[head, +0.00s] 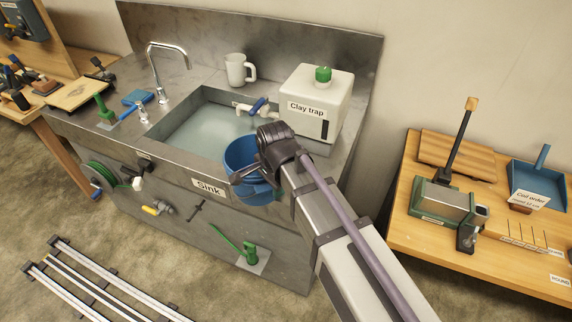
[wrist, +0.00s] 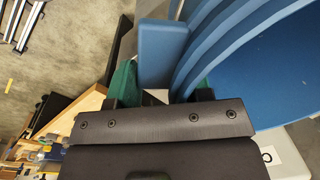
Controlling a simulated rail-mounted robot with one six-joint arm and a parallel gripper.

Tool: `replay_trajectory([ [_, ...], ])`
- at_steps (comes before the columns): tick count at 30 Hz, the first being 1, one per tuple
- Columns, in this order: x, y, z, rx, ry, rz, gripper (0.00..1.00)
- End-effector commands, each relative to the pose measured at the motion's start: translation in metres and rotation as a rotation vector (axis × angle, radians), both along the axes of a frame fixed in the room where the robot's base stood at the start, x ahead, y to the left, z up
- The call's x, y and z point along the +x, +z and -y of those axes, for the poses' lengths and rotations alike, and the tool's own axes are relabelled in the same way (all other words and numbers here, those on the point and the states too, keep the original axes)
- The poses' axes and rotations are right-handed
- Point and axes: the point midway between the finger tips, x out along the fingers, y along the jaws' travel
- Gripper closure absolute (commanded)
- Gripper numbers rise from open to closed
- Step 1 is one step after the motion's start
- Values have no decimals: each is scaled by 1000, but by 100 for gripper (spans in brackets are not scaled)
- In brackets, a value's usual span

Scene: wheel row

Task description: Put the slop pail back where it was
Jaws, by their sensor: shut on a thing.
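The slop pail is a blue bucket (head: 240,153), upright or nearly so, at the front right edge of the sink (head: 170,120) in the head view. Its lower part shows in front of the sink's front panel. My gripper (head: 262,168) is at the pail's right side and is shut on it. In the wrist view the ribbed blue wall of the pail (wrist: 255,50) fills the upper right. A blue block-like part of it (wrist: 162,52) stands between the jaws of my gripper (wrist: 157,92). My arm hides the pail's right side, and the pail's underside is hidden.
A green pedal (head: 250,257) and taps (head: 158,208) stick out of the front panel. A wooden bench with tools (head: 480,235) is at right. Rails (head: 90,280) lie on the floor at left.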

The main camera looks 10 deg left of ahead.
Motion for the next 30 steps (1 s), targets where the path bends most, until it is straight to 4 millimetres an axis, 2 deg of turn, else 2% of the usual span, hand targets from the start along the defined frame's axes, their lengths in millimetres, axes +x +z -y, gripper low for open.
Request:
replay_trajectory([
  [1, 21, 0, 1, 0, -4, 0, 97],
  [4, 46, 0, 7, 0, -2, 0, 97],
  [6, 55, 0, 9, 0, -1, 0, 97],
  [13, 66, 0, 12, 0, 0, 0, 97],
  [18, 102, 0, 18, -1, -2, 1, 97],
  [19, 98, -16, 18, 0, 0, 0, 97],
  [20, 97, -20, 18, 0, 1, 0, 97],
  [24, 96, -15, 18, 0, 1, 0, 97],
  [30, 96, -19, 18, 0, 1, 0, 97],
])
